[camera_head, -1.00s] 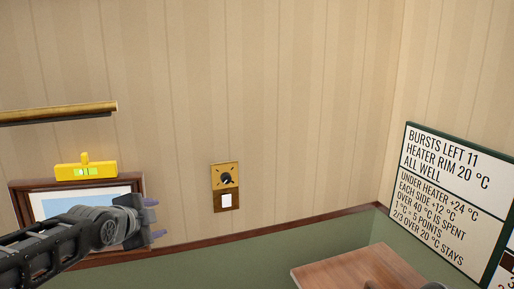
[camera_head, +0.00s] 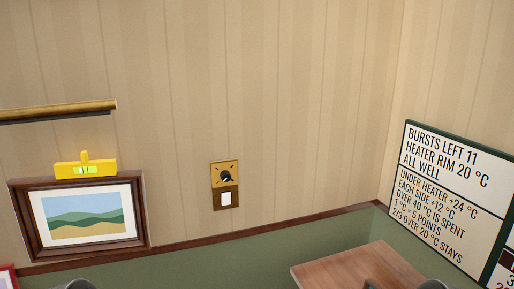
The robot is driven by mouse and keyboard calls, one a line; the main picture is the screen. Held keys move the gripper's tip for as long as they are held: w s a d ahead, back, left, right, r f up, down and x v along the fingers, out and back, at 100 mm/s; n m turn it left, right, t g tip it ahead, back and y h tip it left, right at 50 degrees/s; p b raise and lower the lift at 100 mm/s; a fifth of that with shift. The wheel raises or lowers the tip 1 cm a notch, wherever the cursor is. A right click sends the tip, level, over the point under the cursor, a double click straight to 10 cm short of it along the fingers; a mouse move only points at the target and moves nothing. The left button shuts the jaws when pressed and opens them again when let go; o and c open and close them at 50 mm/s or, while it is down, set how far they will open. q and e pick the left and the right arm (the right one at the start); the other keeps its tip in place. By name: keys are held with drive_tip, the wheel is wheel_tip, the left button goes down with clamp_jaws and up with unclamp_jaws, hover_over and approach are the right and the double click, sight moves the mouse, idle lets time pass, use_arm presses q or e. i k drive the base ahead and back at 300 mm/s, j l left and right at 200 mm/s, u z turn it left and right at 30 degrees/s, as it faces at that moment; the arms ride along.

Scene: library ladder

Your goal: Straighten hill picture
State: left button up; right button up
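The hill picture (camera_head: 84,217) hangs on the striped wall at the lower left, in a dark brown frame (camera_head: 140,214) with a white mat and green hills. It looks close to level, seen at a slant. A yellow spirit level (camera_head: 86,169) with a green vial rests on the frame's top edge. Neither gripper is in view. Grey rounded parts at the bottom edge seem to be my own arms.
A brass picture light (camera_head: 60,112) is above the picture. A brass dial plate with a white switch (camera_head: 225,186) is on the wall to the right. A wooden desktop (camera_head: 350,268) is at the lower right, a sign board (camera_head: 455,195) beyond it. A red-edged item (camera_head: 8,278) shows at the lower left.

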sight(65, 220)
drive_tip(key=i+l+u, duration=0.1)
drive_tip(key=u, duration=0.3)
drive_tip(key=i+l+u, duration=0.1)
drive_tip(key=l+u, duration=0.5)
drive_tip(key=u, duration=0.15)
drive_tip(key=i+z, duration=0.25)
drive_tip(key=z, duration=0.15)
